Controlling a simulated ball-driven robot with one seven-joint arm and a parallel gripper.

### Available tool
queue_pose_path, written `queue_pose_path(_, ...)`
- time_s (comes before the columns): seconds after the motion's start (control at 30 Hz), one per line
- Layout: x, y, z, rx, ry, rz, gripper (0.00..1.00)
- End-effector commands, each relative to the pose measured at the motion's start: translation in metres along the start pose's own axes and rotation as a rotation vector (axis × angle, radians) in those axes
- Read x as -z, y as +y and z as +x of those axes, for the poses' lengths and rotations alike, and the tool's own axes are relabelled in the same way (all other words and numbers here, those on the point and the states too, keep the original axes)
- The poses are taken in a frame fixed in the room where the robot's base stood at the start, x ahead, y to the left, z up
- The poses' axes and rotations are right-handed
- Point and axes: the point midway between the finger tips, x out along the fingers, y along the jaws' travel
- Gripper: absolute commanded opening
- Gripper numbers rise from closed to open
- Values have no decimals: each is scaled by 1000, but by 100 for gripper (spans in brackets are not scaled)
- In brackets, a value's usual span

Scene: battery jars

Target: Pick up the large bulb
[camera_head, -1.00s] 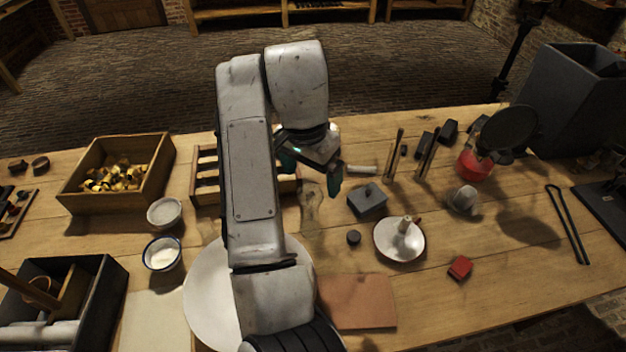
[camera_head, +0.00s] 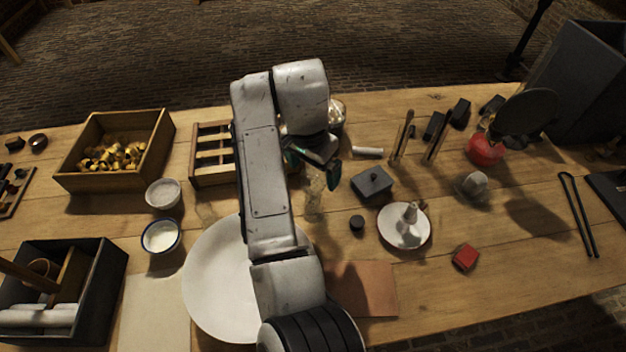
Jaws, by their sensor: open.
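A rounded clear glass thing (camera_head: 337,112), partly hidden behind my arm's wrist, shows at the back of the table; it may be the large bulb, but I cannot tell for sure. A smaller clear glass object (camera_head: 314,198) stands just below my gripper in the picture, and its shape is hard to make out. My gripper (camera_head: 313,168) is open, with dark green fingers spread apart over the middle of the table. I see nothing held between the fingers, and I cannot tell its height above the glass.
Beside my arm are a slotted wooden rack (camera_head: 212,172), a large white plate (camera_head: 212,285) and a grey lidded box (camera_head: 371,184). A white dish (camera_head: 392,236) with a pale upright piece stands to the right. Upright dark-ended rods (camera_head: 402,138) stand further back.

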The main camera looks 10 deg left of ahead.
Motion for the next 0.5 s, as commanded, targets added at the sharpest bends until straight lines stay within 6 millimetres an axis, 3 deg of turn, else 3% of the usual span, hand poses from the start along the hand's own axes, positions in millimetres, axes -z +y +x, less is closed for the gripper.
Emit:
queue_pose_path(0.2, -1, 0, 23, 0, 0, -1, 93)
queue_pose_path(0.43, -1, 0, 25, 1, 0, 0, 93)
queue_pose_path(0.5, -1, 0, 25, 1, 0, 0, 88)
